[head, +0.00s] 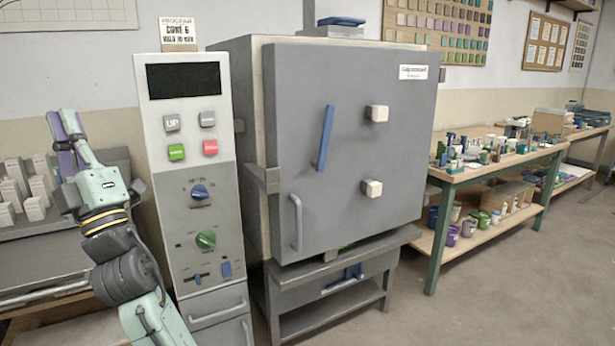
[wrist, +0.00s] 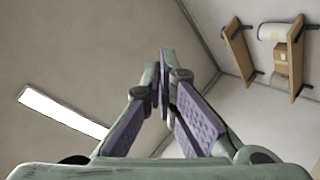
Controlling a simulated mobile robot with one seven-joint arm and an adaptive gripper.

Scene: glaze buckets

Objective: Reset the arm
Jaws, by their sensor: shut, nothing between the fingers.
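My gripper (head: 66,127) is at the left of the head view, raised and pointing up, with its purple-padded fingers together. In the wrist view my gripper (wrist: 162,75) shows its two fingertips meeting, with nothing between them. My arm stands folded upward left of the control panel (head: 190,170), and the gripper touches nothing that I can see.
A large grey kiln (head: 345,150) stands right of the panel. Small white blocks (head: 22,188) sit on a surface behind my arm. A workbench (head: 490,170) with pots is at right; the floor (head: 510,290) before it is clear. The wrist view shows ceiling and wall shelves (wrist: 238,55).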

